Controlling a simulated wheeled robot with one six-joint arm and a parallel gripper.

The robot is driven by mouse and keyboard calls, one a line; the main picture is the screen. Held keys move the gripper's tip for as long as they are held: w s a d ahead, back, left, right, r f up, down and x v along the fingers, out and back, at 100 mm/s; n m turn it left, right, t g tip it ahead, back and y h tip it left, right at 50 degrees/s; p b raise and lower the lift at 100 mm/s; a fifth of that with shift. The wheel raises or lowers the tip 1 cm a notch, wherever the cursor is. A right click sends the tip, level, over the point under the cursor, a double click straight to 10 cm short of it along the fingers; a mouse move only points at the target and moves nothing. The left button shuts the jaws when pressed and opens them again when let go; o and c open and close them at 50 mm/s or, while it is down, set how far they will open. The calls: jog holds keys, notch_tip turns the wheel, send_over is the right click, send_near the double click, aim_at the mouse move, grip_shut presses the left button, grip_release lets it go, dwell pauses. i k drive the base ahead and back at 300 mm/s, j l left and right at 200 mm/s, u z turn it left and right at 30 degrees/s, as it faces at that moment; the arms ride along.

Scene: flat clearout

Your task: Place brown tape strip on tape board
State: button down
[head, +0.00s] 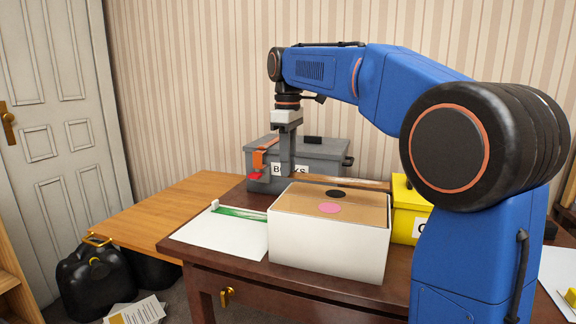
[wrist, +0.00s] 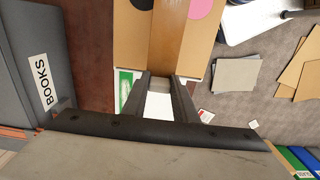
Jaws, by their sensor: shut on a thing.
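My gripper (head: 286,172) is shut on one end of the brown tape strip (head: 345,182). The strip reaches out to the right, over the white box (head: 330,245). In the wrist view the strip (wrist: 168,42) runs away from between my fingers (wrist: 165,88), passing between a black disc (wrist: 140,4) and a pink disc (wrist: 205,8) on the tan box top. In the head view it looks raised above that top. A white board with a green strip (head: 215,236) lies left of the box. I cannot tell for sure which surface is the tape board.
A grey BOOKS box (head: 325,150) stands behind on the dark table. An orange object (head: 263,153) with a red tip shows before it. A yellow box (head: 408,215) stands right. Black bags (head: 95,280) and papers lie on the floor. The light wooden side surface (head: 165,215) is clear.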

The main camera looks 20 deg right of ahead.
aim_at(233, 227)
jog(key=i+j+u, duration=0.55)
jog(key=i, duration=0.25)
